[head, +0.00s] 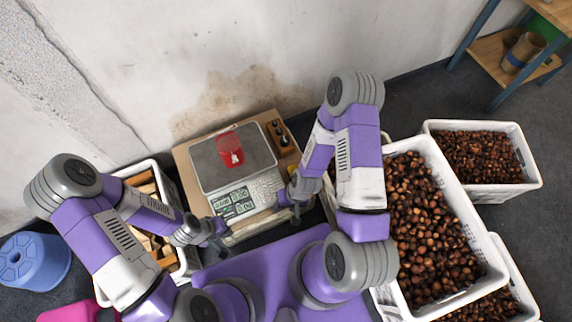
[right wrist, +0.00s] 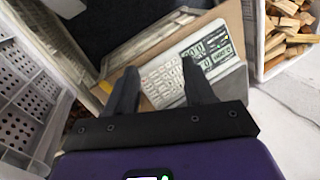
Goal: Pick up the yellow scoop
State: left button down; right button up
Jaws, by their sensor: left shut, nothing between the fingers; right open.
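I cannot make out a yellow scoop in either view. My left gripper (head: 221,238) is shut and empty, low in front of the scale's left side. My right gripper (head: 293,212) is open and empty, near the scale's front right corner. In the right wrist view the two dark fingers of the right gripper (right wrist: 157,78) stand apart over the keypad side of the scale (right wrist: 165,83), with nothing between them. The scale also shows in the head view (head: 207,178), with a red object (head: 230,150) on its plate.
A white crate of chestnuts (head: 468,222) stands right of my right arm, with other chestnut crates (head: 530,165) beyond. A crate of wood pieces (head: 170,170) is at left, near a blue stool (head: 35,262) and a pink object (head: 68,312). A shelf (head: 495,60) stands far right.

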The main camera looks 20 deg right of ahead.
jog(key=w+d+f+n+h+b, duration=0.1)
jog(key=w+d+f, duration=0.3)
jog(key=d+f, duration=0.1)
jog(key=w+d+f+n+h+b, duration=0.1)
jog(key=w+d+f, duration=0.3)
jog(key=w+f, duration=0.1)
jog(key=w+d+f+n+h+b, duration=0.1)
jog(key=w+d+f, duration=0.3)
jog(key=f, duration=0.3)
jog(key=shift+w+d+f, duration=0.1)
jog(key=shift+w+d, duration=0.05)
jog(key=shift+d, duration=0.25)
jog(key=shift+w+d+f, duration=0.1)
jog(key=shift+d, duration=0.3)
jog(key=shift+w+f+b, duration=0.1)
jog(key=shift+f+b, duration=0.45)
jog(key=shift+f, duration=0.35)
jog(key=f, duration=0.2)
jog(key=f+b, duration=0.2)
jog(key=f, duration=0.1)
jog(key=shift+s+a+f, duration=0.2)
jog(key=shift+s+f, duration=0.05)
jog(key=shift+f, duration=0.05)
jog(key=shift+c, duration=0.6)
jog(key=shift+r, duration=0.1)
grip_shut()
